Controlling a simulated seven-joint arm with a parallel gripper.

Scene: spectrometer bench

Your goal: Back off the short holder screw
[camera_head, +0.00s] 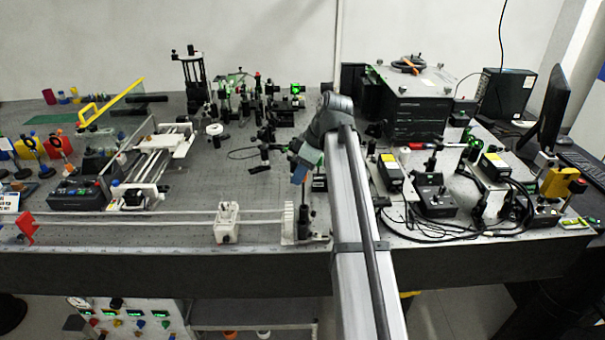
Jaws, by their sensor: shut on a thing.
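My arm rises from the front edge and bends down to the left at its wrist. The screw itself is too small and too hidden to make out. I cannot tell how far it is turned.
Black optic mounts (228,100) crowd the bench behind. A tall black post (303,215) stands close under my wrist. A white carriage (227,222) sits on a long rail at the front. A black instrument box (412,100) stands right. Bare bench lies left of the gripper.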

